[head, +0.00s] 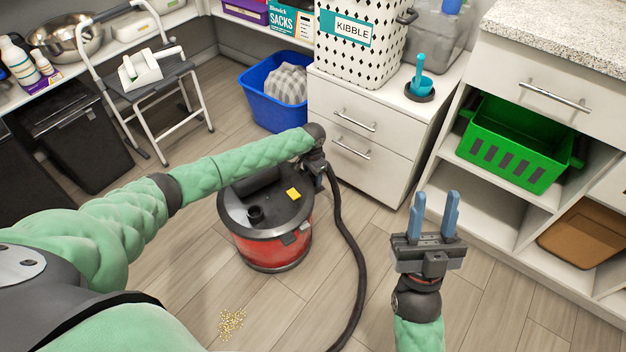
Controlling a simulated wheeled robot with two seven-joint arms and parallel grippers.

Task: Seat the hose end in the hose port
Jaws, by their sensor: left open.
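A red canister vacuum (272,250) with a black lid stands on the floor in the middle. A round dark opening (256,214) on the left of its lid looks like the hose port. A black hose (350,250) runs from beside my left gripper down along the floor to the bottom edge. Its upper end is by the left gripper, partly hidden, and apart from the round opening. My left gripper (318,168) is open above the back right of the vacuum; its fingers are mostly hidden. My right gripper (434,214) is open and empty, blue fingers up, right of the hose.
A white drawer cabinet (362,150) stands behind the vacuum, with a blue bin (262,103) to its left. A step stool (150,85) stands at the back left. Spilled kibble (231,323) lies on the floor in front. Shelves with a green crate (515,145) are at the right.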

